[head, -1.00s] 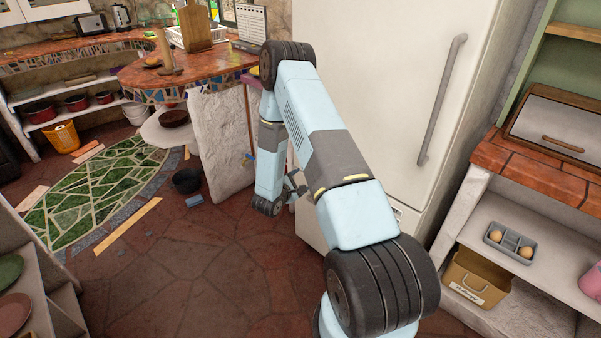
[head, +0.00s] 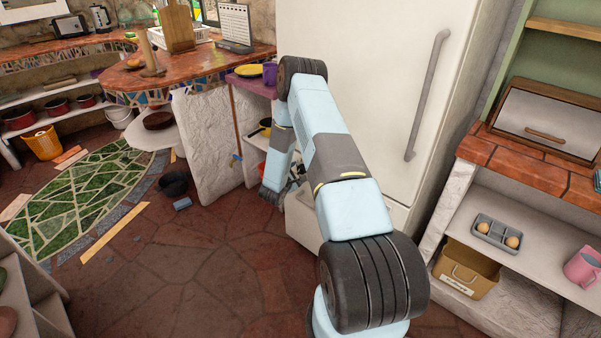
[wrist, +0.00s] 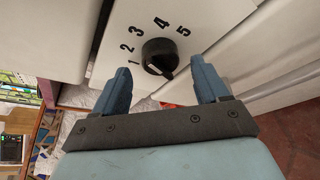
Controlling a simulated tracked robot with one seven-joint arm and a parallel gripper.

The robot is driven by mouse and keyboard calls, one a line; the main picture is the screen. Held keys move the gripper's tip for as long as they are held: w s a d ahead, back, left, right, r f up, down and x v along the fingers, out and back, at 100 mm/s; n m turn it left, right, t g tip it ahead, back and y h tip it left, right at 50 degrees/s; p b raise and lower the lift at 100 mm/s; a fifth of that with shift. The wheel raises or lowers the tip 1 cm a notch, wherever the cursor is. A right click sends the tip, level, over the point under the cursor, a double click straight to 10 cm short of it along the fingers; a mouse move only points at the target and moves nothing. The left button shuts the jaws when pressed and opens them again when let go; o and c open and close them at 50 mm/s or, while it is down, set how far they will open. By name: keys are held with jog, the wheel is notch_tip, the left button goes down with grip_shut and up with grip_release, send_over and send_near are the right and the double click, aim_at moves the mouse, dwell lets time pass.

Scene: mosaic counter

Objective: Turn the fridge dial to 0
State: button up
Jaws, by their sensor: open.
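The black fridge dial (wrist: 160,57) sits on a white panel in the wrist view, with the numerals 1 to 5 around it. A 0 is not visible. My gripper (wrist: 160,66) is open, with one blue finger on each side of the dial and a visible gap to each side. Whether the fingertips reach the dial's depth I cannot tell. In the head view, the white fridge (head: 350,60) stands behind my arm, which hides the dial there.
The fridge's long grey handle (head: 425,95) is right of my arm. A mosaic counter (head: 200,62) stands to the left, and a brick-topped shelf unit (head: 530,165) to the right.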

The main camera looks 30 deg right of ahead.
jog(key=shift+x, duration=0.9)
jog(key=c, duration=1)
jog(key=shift+w+d, duration=0.1)
jog(key=shift+d, duration=0.05)
jog(key=shift+c, duration=0.3)
